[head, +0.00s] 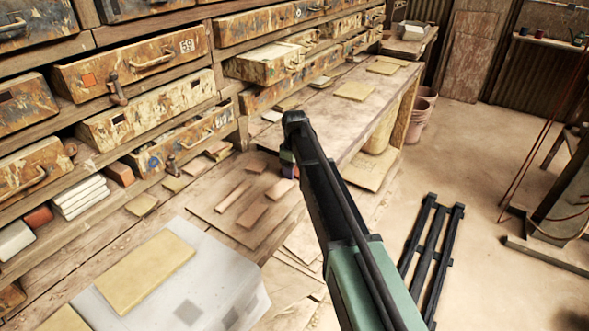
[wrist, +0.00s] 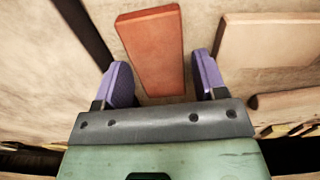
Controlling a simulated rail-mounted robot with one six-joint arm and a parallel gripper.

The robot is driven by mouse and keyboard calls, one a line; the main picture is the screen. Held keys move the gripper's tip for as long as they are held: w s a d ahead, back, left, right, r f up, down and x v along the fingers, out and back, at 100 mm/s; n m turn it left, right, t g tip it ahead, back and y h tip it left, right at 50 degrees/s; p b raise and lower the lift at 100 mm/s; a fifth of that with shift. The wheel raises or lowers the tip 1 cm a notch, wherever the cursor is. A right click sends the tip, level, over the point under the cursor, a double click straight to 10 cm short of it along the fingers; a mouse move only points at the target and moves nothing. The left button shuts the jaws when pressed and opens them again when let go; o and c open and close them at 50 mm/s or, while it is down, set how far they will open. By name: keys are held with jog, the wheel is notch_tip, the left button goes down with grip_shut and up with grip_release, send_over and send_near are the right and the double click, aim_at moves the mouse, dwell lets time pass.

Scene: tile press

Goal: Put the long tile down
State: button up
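My gripper (wrist: 161,66) is open in the wrist view, its two purple fingertips standing apart. An orange-red long tile (wrist: 152,45) lies flat between and beyond the fingertips, with a visible gap on each side. Its near end is close to the gripper's grey palm edge. In the head view my gripper (head: 288,164) is low over the bench, mostly hidden behind my dark arm. A reddish tile (head: 280,188) shows just below it. Two slim long tiles, one (head: 232,196) and another (head: 252,214), lie to its left on a wooden board (head: 215,215).
A paler tile (wrist: 272,40) lies to the right in the wrist view. A grey block (head: 225,275) bearing a tan slab (head: 145,270) stands at the front left. Drawers (head: 150,110) line the wall. The bench (head: 318,118) behind has some free room. A black rack (head: 432,250) is on the floor.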

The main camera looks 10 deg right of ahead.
jog(key=shift+o, duration=0.6)
jog(key=shift+r, duration=0.1)
notch_tip(320, 180, up, 12)
jog(key=p, duration=1.3)
jog(key=s+m, duration=0.9)
jog(key=s, duration=2.3)
jog(key=shift+s+b, duration=0.15)
jog(key=shift+b, duration=0.2)
